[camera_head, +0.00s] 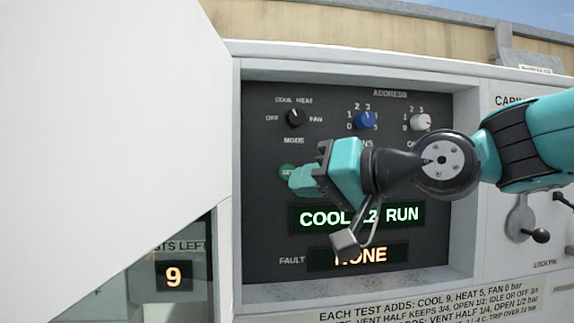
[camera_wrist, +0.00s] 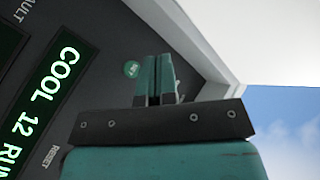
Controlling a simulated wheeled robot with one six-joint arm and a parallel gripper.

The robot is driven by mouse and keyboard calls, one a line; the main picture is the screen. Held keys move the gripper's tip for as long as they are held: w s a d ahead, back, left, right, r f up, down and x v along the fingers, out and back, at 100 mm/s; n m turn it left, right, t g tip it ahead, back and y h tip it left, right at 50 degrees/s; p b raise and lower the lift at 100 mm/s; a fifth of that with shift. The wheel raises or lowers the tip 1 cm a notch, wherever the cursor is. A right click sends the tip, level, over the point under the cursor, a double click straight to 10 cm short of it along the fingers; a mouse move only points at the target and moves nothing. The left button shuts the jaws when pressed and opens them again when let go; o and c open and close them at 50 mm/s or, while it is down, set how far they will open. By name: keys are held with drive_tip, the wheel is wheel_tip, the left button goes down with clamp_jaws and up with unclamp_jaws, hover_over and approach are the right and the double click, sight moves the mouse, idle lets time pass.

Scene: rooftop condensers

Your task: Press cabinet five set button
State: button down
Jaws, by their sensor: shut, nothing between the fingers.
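The green set button (camera_head: 286,170) is on the dark control panel (camera_head: 262,215) inside an open cabinet. In the head view, my gripper (camera_head: 294,180) is in front of the panel with its fingertips beside the button and partly over it. In the wrist view, the round green SET button (camera_wrist: 131,69) shows just left of the fingertips (camera_wrist: 158,60). The fingers are together with nothing between them. I cannot tell whether they touch the panel. The display (camera_head: 400,215) reads COOL, a partly hidden number and RUN; the wrist view shows COOL 12 RU.
A large white door (camera_head: 110,110) fills the left. The panel has a black mode knob (camera_head: 295,117), a blue address knob (camera_head: 365,119) and a white knob (camera_head: 421,121). The fault display (camera_head: 375,256) reads NONE. The tests-left counter (camera_head: 173,275) reads 9. A lever (camera_head: 530,230) is at right.

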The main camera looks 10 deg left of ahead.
sight(287, 172)
drive_tip(key=w+a+p, duration=0.2)
drive_tip(key=w+p, duration=0.2)
drive_tip(key=w, duration=0.4)
drive_tip(key=shift+w+a, duration=0.2)
drive_tip(key=shift+a, duration=0.15)
idle(1.8)
drive_tip(key=shift+w+a+f, duration=0.1)
drive_tip(key=shift+w+a, duration=0.05)
drive_tip(key=shift+w, duration=0.35)
drive_tip(key=shift+w+a+p, duration=0.2)
drive_tip(key=shift+w+p, duration=0.15)
drive_tip(key=shift+w, duration=0.2)
idle(0.7)
drive_tip(key=shift+s, duration=0.1)
drive_tip(key=shift+s+d+b, duration=0.3)
drive_tip(key=shift+s+b, duration=0.45)
drive_tip(key=shift+s, duration=0.1)
